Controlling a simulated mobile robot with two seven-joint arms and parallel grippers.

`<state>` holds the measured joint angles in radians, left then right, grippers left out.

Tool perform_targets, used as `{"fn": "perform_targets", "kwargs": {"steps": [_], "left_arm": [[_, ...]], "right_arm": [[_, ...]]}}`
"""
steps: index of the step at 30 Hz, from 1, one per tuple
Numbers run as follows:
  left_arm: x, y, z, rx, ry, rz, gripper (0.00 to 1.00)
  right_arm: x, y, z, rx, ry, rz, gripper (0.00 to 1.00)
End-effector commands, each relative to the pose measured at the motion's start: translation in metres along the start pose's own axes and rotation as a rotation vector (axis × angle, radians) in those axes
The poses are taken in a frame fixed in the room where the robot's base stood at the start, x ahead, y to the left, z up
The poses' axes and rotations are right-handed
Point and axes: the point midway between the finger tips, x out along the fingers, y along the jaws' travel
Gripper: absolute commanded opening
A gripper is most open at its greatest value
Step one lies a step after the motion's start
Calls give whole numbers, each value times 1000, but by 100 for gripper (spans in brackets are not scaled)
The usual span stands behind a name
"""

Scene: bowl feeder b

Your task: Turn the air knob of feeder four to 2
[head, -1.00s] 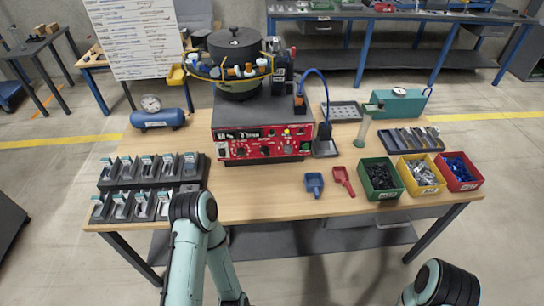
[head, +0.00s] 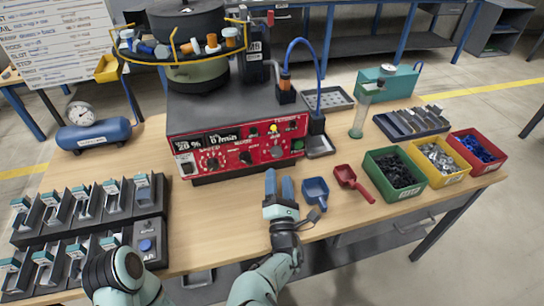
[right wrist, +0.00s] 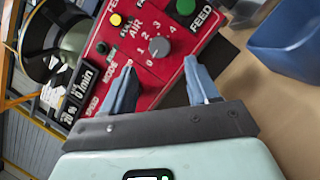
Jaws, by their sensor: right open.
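The feeder's red control panel (head: 240,147) fronts a grey box under a dark bowl. Its grey air knob (right wrist: 158,47) shows in the right wrist view, ringed by the marks 0 to 4; I cannot tell which mark it points to. In the head view the air knob (head: 276,151) is small, at the right of the panel. My right gripper (head: 279,180) is open and empty in front of the panel, just below the knob. In the right wrist view its blue fingers (right wrist: 160,80) stand apart, with the knob slightly beyond the gap between them. My left gripper is out of view.
A green button (head: 298,145) and a yellow button (head: 273,128) sit near the knob. A blue scoop (head: 315,191) and red scoop (head: 354,183) lie right of the gripper. Bins (head: 393,193) stand farther right. A rack (head: 85,225) fills the left. Bare tabletop lies before the panel.

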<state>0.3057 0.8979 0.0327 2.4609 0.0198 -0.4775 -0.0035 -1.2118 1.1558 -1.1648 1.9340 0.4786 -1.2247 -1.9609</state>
Motion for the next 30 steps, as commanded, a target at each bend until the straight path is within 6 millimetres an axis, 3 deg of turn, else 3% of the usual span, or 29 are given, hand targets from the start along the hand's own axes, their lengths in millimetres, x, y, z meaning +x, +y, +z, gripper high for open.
{"fn": "perform_targets", "kwargs": {"steps": [15, 26, 30], "left_arm": [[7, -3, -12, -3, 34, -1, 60], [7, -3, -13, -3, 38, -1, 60], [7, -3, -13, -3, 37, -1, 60]], "right_arm": [[68, 0, 2, 1, -1, -1, 60], [73, 0, 2, 1, 0, -2, 60], [73, 0, 2, 1, 0, -2, 17]]}}
